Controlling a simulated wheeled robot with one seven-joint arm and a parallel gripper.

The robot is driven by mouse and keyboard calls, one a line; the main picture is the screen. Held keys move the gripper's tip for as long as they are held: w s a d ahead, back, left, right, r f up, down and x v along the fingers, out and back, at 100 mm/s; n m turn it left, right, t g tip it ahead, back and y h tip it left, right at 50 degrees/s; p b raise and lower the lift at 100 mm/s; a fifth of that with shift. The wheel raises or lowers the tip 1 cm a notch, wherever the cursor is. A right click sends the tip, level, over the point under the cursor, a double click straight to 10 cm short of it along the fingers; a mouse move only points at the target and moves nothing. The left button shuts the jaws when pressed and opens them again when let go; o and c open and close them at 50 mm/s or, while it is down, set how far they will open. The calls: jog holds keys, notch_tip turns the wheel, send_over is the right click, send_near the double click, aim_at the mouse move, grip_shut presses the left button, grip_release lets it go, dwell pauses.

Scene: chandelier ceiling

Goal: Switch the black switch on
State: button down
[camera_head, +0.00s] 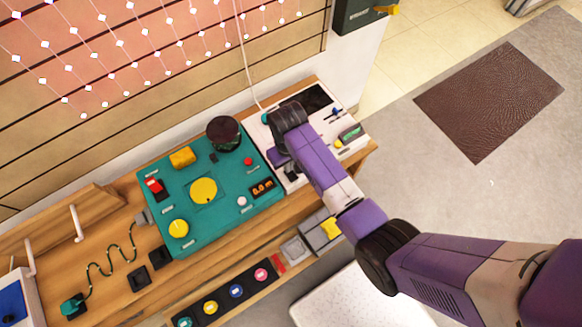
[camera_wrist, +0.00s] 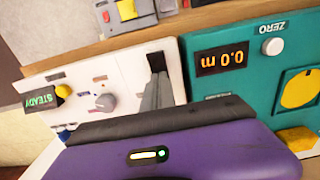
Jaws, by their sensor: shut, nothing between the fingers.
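A white panel (camera_head: 323,150) stands at the right end of the wooden bench, with my arm over it. In the wrist view, the panel (camera_wrist: 85,85) carries a small dark block (camera_wrist: 157,62), which looks like the black switch. I cannot tell its on or off position. My gripper (camera_wrist: 155,84) shows as closed grey fingers, with their tips just beside or touching this block; contact is unclear. The fingers hold nothing. In the head view, my arm hides the fingertips and that part of the panel.
A teal panel (camera_head: 221,213) beside it has a yellow dial, a red switch (camera_head: 153,185), a dark round dome (camera_head: 223,133) and a display (camera_wrist: 222,59) reading 0.0 m. The white panel also has a grey knob (camera_wrist: 105,102) and a green STEADY display (camera_wrist: 40,98).

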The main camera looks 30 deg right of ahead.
notch_tip(320, 180, up, 5)
jog(key=p, duration=0.4)
dwell(0.6)
